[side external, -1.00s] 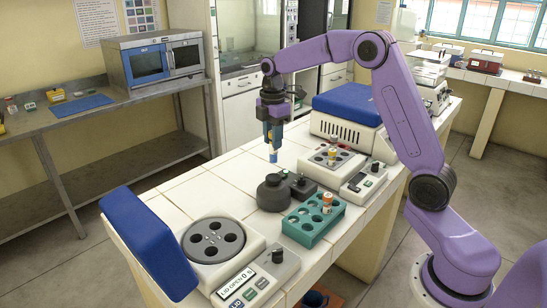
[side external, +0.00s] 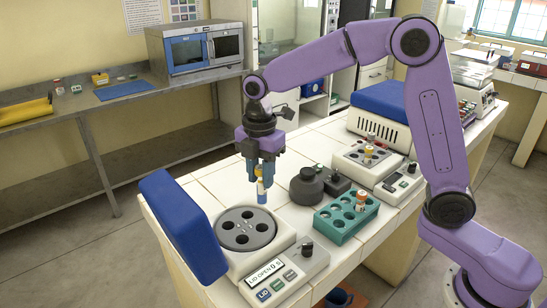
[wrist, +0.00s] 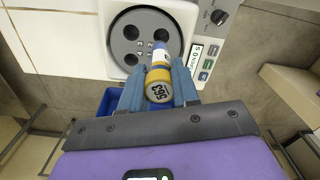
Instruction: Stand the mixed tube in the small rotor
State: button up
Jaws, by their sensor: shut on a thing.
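My gripper (side external: 260,173) is shut on a tube (side external: 262,192) with a yellow cap, a white label and a blue lower end. The tube hangs upright in the air just above the far edge of the small rotor (side external: 245,228), a grey disc with several dark holes. In the wrist view, the numbered cap (wrist: 158,84) sits between both fingers, and the tube's blue end overlaps the rotor face (wrist: 128,55). I cannot tell which hole lies under it. The centrifuge's blue lid (side external: 183,228) stands open, and its display (side external: 266,272) reads LID OPEN.
A teal rack (side external: 345,222) holds an orange-capped tube (side external: 361,201). A dark round-topped device (side external: 306,186) stands behind it. A tube block (side external: 367,158) and a blue-lidded machine (side external: 383,112) are farther back. The raised lid borders the rotor's left side.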

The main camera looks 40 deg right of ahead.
aim_at(261, 204)
jog(key=shift+s+a+f, duration=0.2)
jog(key=shift+a+f, duration=0.1)
jog(key=shift+f, duration=2.65)
jog(key=shift+f, duration=0.45)
jog(key=shift+f, duration=0.75)
jog(key=shift+f, duration=0.1)
jog(key=shift+f, duration=1.55)
jog(key=o, duration=1.4)
